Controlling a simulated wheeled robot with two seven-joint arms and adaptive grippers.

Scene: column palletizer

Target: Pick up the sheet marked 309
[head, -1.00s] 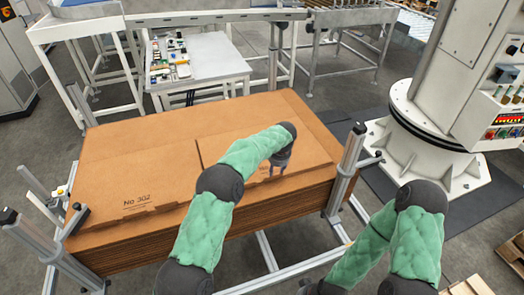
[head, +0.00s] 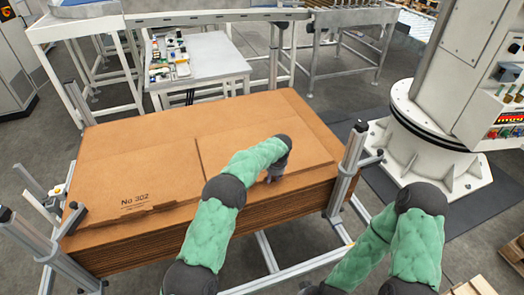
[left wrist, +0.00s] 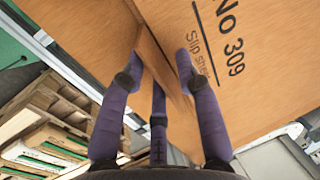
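The brown sheet marked "No 309" (head: 235,130) lies on the right half of the top of a stack, beside a sheet marked "No 302" (head: 130,180). In the head view my left arm and gripper hide its marking. The left wrist view shows "No 309 Slip sheet" on its face (left wrist: 275,65). My left gripper (head: 272,176) is at the sheet's front part. In the left wrist view its purple fingers (left wrist: 160,65) are spread apart on both sides of a sheet edge. Whether they touch it I cannot tell. My right gripper is out of view.
The stack (head: 120,259) stands in a metal frame with upright posts, one post (head: 345,170) close to my left gripper's right. A white robot pedestal (head: 425,150) stands at the right. A small table (head: 205,60) with parts is behind the stack.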

